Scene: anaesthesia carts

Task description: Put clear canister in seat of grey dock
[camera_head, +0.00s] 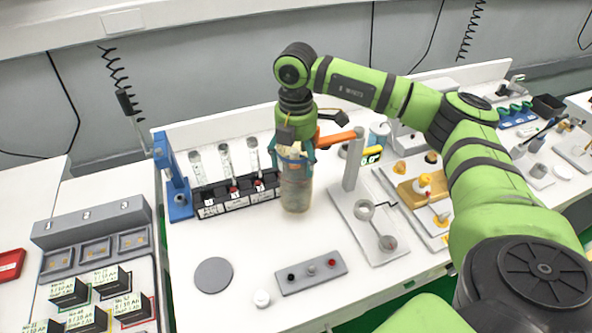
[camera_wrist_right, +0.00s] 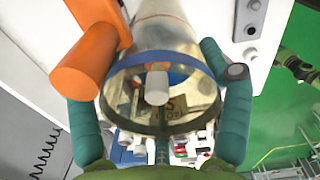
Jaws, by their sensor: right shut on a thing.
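The clear canister (camera_head: 296,195) is upright in my right gripper (camera_head: 294,158), over the white bench top left of the grey dock. I cannot tell whether its base touches the bench. In the right wrist view, the fingers (camera_wrist_right: 155,80) close around the canister (camera_wrist_right: 165,42) from both sides. An orange bar (camera_head: 338,138) sticks out beside its top toward the dock post; it also shows in the right wrist view (camera_wrist_right: 88,65). The apparent grey dock (camera_head: 370,243) is a pale plate with an upright post, a ring and a small round part. My left gripper is not in view.
A black rack with clear tubes (camera_head: 238,193) and a blue stand (camera_head: 178,195) are left of the canister. Yellow fittings (camera_head: 420,190) stand right of the dock.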

